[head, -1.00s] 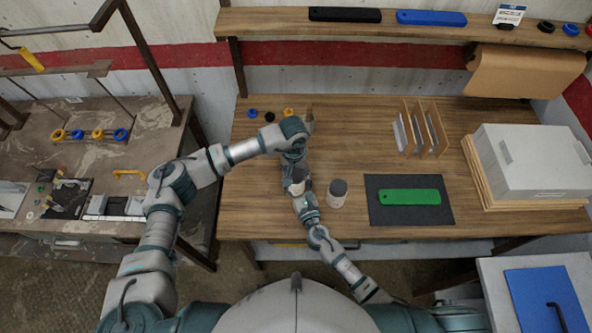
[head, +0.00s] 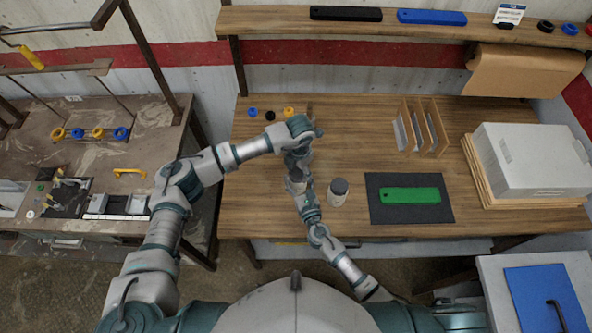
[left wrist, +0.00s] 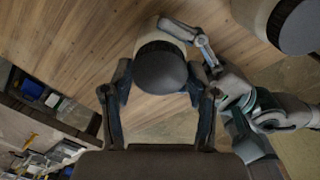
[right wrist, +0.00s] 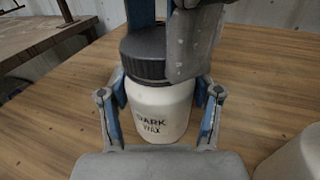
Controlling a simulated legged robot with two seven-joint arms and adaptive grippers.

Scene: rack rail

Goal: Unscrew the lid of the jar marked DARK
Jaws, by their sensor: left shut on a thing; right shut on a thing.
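The jar marked DARK WAX (right wrist: 155,112) is white with a dark ribbed lid (right wrist: 145,55) and stands upright on the wooden bench. My right gripper (right wrist: 162,115) is shut on the jar's body from the front, one finger on each side. My left gripper (left wrist: 160,88) is shut on the lid from above, and the lid's round top (left wrist: 160,68) shows between its fingers. In the head view the jar (head: 297,183) is mostly hidden by my two arms. I cannot tell whether the lid has turned on the jar.
A second white jar with a dark lid (head: 338,192) stands close to the right. Further right a green tool (head: 410,195) lies on a dark mat (head: 385,215). Upright wooden dividers (head: 420,128) and a grey box (head: 530,160) stand beyond. The back middle of the bench is clear.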

